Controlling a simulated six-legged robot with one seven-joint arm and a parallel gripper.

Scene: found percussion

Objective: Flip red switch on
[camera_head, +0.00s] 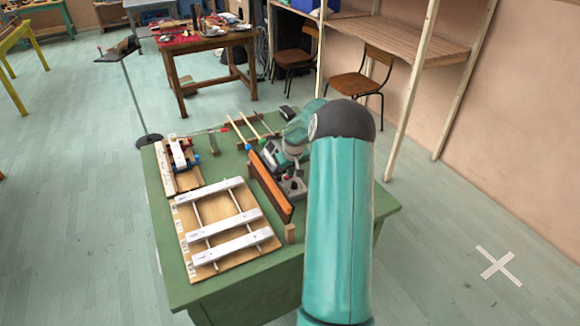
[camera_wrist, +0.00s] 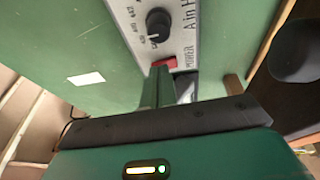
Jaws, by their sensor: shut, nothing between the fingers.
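The red switch (camera_wrist: 166,63) sits beside the word POWER on a grey panel (camera_wrist: 186,30) in the wrist view. Its lower part is hidden by my fingers, and I cannot tell which way it is tipped. My gripper (camera_wrist: 158,72) is shut and empty, with its green fingertips at the near edge of the switch. I cannot tell whether they touch it. In the head view a grey box (camera_head: 293,187) with a dark knob stands on the green table (camera_head: 140,240), beside my arm. The red switch cannot be made out there.
A black knob (camera_wrist: 159,24) is on the panel just beyond the switch. In the head view an upright brown board (camera_head: 270,187) stands left of the box. A wooden frame with white bars (camera_head: 222,220) and a smaller one (camera_head: 178,152) lie farther left. Sticks (camera_head: 252,125) lie behind.

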